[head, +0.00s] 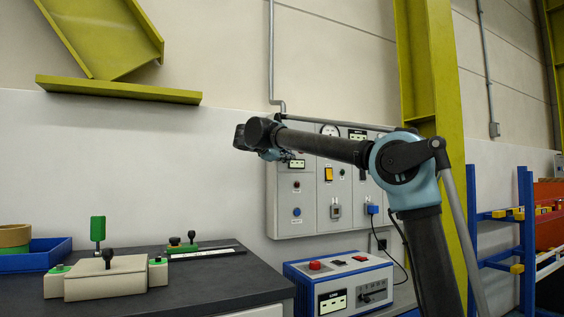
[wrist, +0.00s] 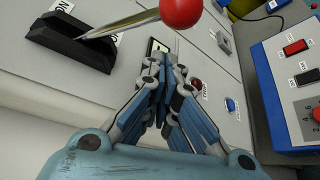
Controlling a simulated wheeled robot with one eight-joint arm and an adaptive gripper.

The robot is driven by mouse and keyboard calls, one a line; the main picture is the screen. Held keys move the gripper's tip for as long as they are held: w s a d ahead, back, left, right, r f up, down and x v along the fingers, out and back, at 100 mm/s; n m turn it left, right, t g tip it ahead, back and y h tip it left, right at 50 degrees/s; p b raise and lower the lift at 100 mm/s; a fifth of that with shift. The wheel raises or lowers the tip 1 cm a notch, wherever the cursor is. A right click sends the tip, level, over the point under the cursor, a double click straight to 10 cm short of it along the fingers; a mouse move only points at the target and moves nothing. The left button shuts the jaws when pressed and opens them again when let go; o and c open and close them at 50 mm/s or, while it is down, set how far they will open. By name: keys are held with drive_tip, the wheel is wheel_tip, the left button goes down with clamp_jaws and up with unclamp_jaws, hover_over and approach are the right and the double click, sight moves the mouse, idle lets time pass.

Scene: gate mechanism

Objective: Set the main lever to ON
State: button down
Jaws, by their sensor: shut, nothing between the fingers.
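The main lever (wrist: 130,23) shows in the wrist view at the top. It has a metal shaft, a red ball knob (wrist: 181,10) and a black slotted base (wrist: 68,42) on the light panel. The shaft leans from the base toward the right of the picture. Labels sit at the base, but I cannot read for certain which position the lever is in. My gripper (wrist: 163,88) is shut and empty, just below the knob in the picture and apart from it. In the head view my gripper (head: 287,156) is in front of the wall panel, and the lever cannot be made out.
The grey wall panel (head: 313,222) carries buttons, switches and a gauge. A blue and white control box (head: 340,283) stands below it; it also shows in the wrist view (wrist: 268,95). A dark bench (head: 215,283) with fixtures is at left. A yellow column (head: 432,70) rises at right.

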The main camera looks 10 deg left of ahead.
drive_tip(key=shift+s+d+r, duration=0.55)
drive_tip(key=shift+s+d, duration=0.2)
drive_tip(key=shift+d, duration=0.1)
